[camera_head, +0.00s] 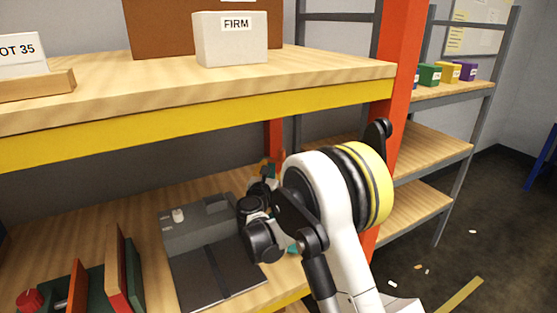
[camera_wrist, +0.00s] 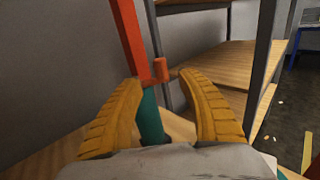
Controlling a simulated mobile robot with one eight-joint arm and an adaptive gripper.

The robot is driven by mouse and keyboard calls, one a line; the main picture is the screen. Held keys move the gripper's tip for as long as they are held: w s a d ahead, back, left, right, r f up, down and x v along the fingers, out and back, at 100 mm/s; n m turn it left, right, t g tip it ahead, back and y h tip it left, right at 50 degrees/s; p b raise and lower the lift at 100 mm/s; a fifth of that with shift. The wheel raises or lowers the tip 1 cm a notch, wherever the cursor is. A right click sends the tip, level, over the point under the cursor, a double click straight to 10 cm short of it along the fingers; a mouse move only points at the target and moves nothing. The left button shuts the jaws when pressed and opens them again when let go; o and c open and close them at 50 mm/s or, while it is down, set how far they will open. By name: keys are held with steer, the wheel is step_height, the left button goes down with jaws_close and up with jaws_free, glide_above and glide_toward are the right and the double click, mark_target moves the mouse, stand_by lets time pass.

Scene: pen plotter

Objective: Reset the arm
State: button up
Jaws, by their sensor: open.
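My gripper (camera_wrist: 160,82) shows in the wrist view with its two ribbed yellow fingers spread apart. A teal upright piece (camera_wrist: 150,120) and a small orange cylinder (camera_wrist: 161,70) appear in the gap between the fingers. I cannot tell how far beyond the fingers they are, and neither is clasped. In the head view my white and black arm is folded at the right of the lower shelf, and it hides most of the gripper. The grey pen plotter (camera_head: 196,234) with its dark bed (camera_head: 214,277) sits on the lower shelf, left of my arm.
A red-orange post (camera_head: 399,55) stands close behind my arm. The upper shelf (camera_head: 120,82) with a yellow edge holds a white FIRM box (camera_head: 231,42). A red knob (camera_head: 29,299) and upright panels (camera_head: 117,268) stand at lower left. Another rack (camera_head: 425,150) is at right, beside open floor.

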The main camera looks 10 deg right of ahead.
steer(key=shift+v, duration=1.05)
steer(key=s+d+r+m+g+y, duration=0.1)
steer(key=s+d+r+m+g, duration=0.3)
steer(key=s+m, duration=0.5)
steer(key=s+d+r+m+g+y, duration=0.1)
steer(key=s+d+r+m+g, duration=0.1)
steer(key=s+d+m, duration=0.75)
steer(key=s+a+f+m+g+y, duration=0.1)
steer(key=s+m, duration=0.3)
steer(key=s, duration=0.4)
steer(key=s+a+f+m+g+y, duration=0.1)
steer(key=s+a+f+m+y, duration=0.1)
steer(key=s, duration=0.7)
steer(key=s+a+f+m+g+y, duration=0.1)
steer(key=s+a+f+m+y, duration=0.1)
steer(key=s+m, duration=0.4)
steer(key=s+a+f, duration=0.1)
steer(key=s+a, duration=0.1)
steer(key=s, duration=0.1)
steer(key=shift+a+m, duration=0.35)
